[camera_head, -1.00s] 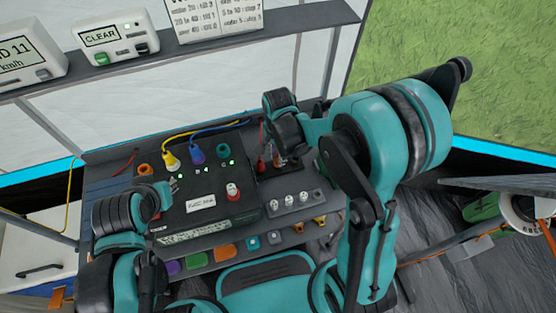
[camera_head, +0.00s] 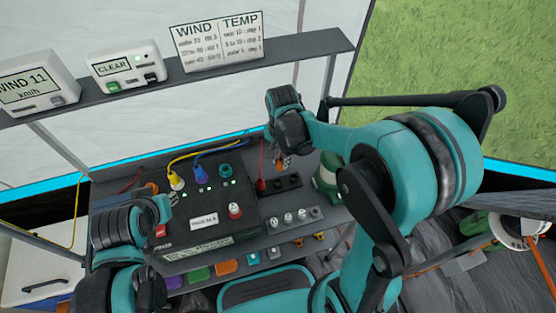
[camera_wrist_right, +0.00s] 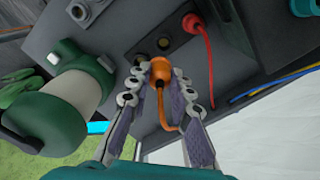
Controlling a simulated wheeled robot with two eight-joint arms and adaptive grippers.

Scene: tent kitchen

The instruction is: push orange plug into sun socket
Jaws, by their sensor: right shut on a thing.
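My right gripper (camera_wrist_right: 158,78) is shut on an orange plug (camera_wrist_right: 159,72), with its orange cord running back between the fingers. In the head view the orange plug (camera_head: 282,163) is held above the dark socket strip (camera_head: 272,196). A red plug (camera_head: 262,185) stands in the strip's left end; it also shows in the right wrist view (camera_wrist_right: 191,24). Two open sockets (camera_wrist_right: 165,43) lie just past the orange plug, which looks apart from them. No sun mark is readable. My left gripper (camera_head: 170,203) is at the left of the black box; its fingers are too small to judge.
The black box (camera_head: 205,238) carries yellow (camera_head: 176,182) and blue (camera_head: 199,176) plugs with cables. A green and white canister (camera_head: 328,176) stands just right of the strip, close to my right gripper. Silver knobs (camera_head: 288,217) are in front. A display shelf (camera_head: 220,65) spans behind.

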